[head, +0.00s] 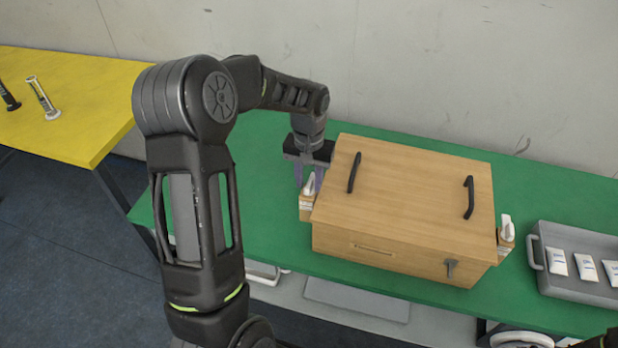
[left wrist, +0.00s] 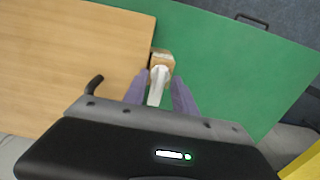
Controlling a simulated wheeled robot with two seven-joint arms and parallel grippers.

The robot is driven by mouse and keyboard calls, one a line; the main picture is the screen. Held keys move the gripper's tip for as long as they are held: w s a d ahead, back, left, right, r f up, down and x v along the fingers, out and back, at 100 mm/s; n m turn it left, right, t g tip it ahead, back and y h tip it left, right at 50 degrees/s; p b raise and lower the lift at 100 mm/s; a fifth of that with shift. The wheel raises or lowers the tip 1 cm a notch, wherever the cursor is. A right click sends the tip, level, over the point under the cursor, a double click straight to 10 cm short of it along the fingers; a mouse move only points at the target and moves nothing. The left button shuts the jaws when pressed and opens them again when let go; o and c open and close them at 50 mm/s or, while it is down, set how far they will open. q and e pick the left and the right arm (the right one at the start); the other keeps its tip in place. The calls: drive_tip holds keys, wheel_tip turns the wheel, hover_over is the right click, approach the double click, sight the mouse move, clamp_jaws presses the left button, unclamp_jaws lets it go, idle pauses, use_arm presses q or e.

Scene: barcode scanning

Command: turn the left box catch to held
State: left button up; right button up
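A wooden box (head: 400,205) with two black handles stands on the green table. Its left catch (head: 308,186), a white lever on a small wooden block, sits on the box's left side; it also shows in the left wrist view (left wrist: 157,84). A similar right catch (head: 507,229) is on the right side, its white lever upright. My left gripper (head: 308,180) points down over the left catch. In the left wrist view its two purple fingers (left wrist: 158,95) are apart, one on each side of the white lever; contact cannot be told.
A grey tray (head: 539,255) with several white tubes stands right of the box on the green table (head: 250,160). A yellow table (head: 80,85) with scanner-like objects (head: 43,97) is at far left. Table left of the box is clear.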

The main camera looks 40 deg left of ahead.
use_arm(q)
drive_tip(key=shift+c, duration=0.5)
clamp_jaws()
